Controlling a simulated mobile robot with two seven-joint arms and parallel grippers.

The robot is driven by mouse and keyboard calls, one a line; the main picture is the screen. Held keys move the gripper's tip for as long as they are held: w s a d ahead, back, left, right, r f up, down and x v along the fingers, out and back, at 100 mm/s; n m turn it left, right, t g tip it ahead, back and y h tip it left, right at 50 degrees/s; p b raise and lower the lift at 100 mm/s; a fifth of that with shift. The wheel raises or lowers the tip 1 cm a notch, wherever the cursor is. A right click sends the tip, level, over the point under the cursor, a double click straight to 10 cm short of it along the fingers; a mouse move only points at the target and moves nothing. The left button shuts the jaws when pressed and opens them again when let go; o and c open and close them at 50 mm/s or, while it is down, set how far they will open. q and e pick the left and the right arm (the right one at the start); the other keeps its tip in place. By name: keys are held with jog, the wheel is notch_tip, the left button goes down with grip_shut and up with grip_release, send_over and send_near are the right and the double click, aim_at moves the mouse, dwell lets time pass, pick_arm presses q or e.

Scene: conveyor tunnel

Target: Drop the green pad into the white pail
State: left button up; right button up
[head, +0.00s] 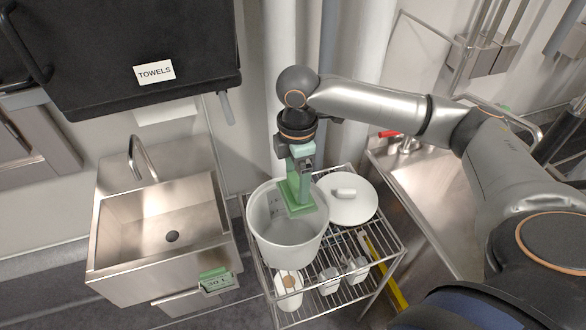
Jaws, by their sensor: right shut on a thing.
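The white pail (289,243) stands upright and open-topped on a wire rack at the centre of the head view. My right gripper (300,180) points down over the pail's mouth. It is shut on the green pad (298,205), which is at the pail's opening, inside the outline of its rim. I cannot tell how deep the pad sits or whether it touches the pail wall. My left gripper is not in view.
The wire rack (385,262) also holds a round white lid (349,203) right of the pail and small white containers on a lower shelf. A steel sink (150,240) stands left; a steel counter (425,200) is right. A black towel dispenser (120,45) hangs upper left.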

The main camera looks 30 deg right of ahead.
aim_at(297, 182)
jog(key=shift+f, duration=0.5)
notch_tip(297, 182, down, 2)
jog(key=shift+f, duration=0.15)
jog(key=f+b, duration=0.1)
jog(key=b, duration=0.2)
jog(key=shift+f, duration=0.45)
jog(key=o, duration=1.1)
